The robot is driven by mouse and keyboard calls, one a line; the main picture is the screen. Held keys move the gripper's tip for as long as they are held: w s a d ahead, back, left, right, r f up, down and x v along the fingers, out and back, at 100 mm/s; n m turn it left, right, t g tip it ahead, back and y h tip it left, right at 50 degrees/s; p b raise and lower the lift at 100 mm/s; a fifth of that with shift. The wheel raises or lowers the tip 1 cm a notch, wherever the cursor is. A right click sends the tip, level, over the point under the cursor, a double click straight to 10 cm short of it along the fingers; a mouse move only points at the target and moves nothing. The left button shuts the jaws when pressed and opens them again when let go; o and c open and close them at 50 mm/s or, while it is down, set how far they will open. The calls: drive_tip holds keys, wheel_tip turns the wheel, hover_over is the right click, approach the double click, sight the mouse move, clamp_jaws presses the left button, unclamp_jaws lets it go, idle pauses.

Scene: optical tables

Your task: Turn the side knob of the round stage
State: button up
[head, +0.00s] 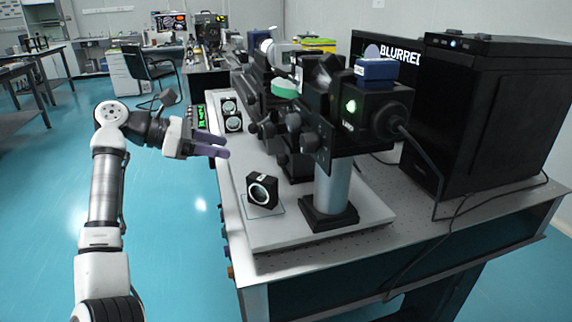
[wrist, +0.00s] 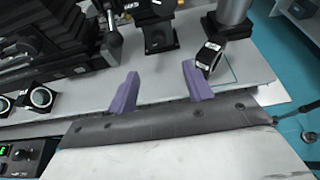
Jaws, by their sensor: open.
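My gripper (head: 221,146) is open and empty, its two purple fingers over the near-left edge of the optical table. In the wrist view, the fingers (wrist: 158,92) are spread apart with bare board between them.
Two more round-faced black mounts (head: 233,124) stand beyond my gripper. A large black microscope-like instrument (head: 300,120) with several knobs occupies the table (head: 420,235), with a black computer case (head: 490,120) at right. Blue floor (head: 190,240) is clear at left.

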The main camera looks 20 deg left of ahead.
sight(278, 160)
drive_tip(key=p+x, duration=0.2)
drive_tip(key=x, duration=1.1)
drive_tip(key=shift+w+d+f, duration=0.1)
drive_tip(key=shift+w+d, duration=0.1)
drive_tip(key=shift+w, duration=0.05)
drive_tip(key=c, duration=1)
drive_tip(key=shift+o, duration=0.2)
drive_tip(key=shift+n, duration=0.3)
drive_tip(key=n+g+p, duration=0.1)
drive_tip(key=n+g+h+p, duration=0.1)
drive_tip(key=n, duration=0.1)
drive_tip(key=shift+w+a+h, duration=0.1)
drive_tip(key=shift+w+h, duration=0.05)
drive_tip(key=shift+h, duration=0.15)
drive_tip(key=n+h, duration=0.1)
drive_tip(key=n, duration=0.1)
drive_tip(key=n+g+h+p, duration=0.1)
drive_tip(key=n, duration=0.1)
drive_tip(key=shift+w+a+f, duration=0.1)
drive_tip(key=shift+f, duration=0.05)
